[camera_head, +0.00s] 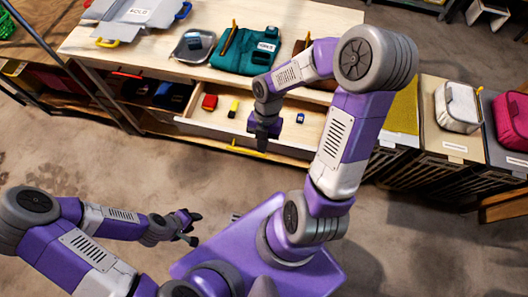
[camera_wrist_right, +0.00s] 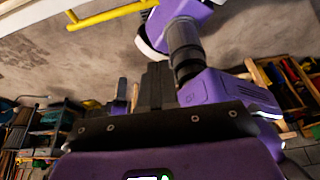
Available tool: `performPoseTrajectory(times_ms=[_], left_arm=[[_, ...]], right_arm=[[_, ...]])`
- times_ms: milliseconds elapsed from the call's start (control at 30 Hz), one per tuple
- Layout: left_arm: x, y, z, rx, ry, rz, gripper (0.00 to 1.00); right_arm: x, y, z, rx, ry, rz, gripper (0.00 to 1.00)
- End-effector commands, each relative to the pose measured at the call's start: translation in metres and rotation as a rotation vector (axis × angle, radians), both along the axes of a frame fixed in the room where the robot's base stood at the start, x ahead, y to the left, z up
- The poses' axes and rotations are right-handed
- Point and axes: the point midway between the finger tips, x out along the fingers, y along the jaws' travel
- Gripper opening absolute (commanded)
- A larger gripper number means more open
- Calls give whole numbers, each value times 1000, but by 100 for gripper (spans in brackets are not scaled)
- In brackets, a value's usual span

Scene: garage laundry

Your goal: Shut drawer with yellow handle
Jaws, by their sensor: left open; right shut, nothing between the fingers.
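A wooden drawer (camera_head: 200,134) stands pulled out from the workbench in the head view. Its yellow handle (camera_head: 245,152) runs along the front, partly hidden by my right gripper. A yellow bar, seemingly this handle, shows at the top of the right wrist view (camera_wrist_right: 112,15). My right gripper (camera_head: 263,146) points down at the drawer front, close to the handle; I cannot tell whether it touches. It is shut and empty, and its fingers show in the wrist view (camera_wrist_right: 155,85). My left gripper (camera_head: 190,227) is open and empty over the floor, away from the drawer.
The drawer holds a red item (camera_head: 210,102), a yellow item (camera_head: 233,108) and a small blue item (camera_head: 300,118). On the workbench top (camera_head: 320,15) are a metal tray (camera_head: 192,46) and a green case (camera_head: 246,52). Bins stand at right. The floor (camera_head: 150,175) before the drawer is clear.

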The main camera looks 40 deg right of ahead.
Motion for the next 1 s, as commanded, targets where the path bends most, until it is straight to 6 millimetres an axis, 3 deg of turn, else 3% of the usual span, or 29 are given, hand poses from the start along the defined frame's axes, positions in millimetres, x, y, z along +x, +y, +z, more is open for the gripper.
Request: performPoseTrajectory(times_ms=[167, 633, 800, 1000], left_arm=[[0, 0, -3, 0, 0, 0, 43], [0, 0, -43, 0, 0, 0, 43], [0, 0, -42, 0, 0, 0, 43], [0, 0, -43, 0, 0, 0, 43]], right_arm=[[-4, -1, -4, 3, -5, 51, 0], [-25, 24, -95, 5, -4, 50, 0], [-7, 3, -95, 2, -8, 43, 0], [1, -6, -97, 3, -6, 47, 0]])
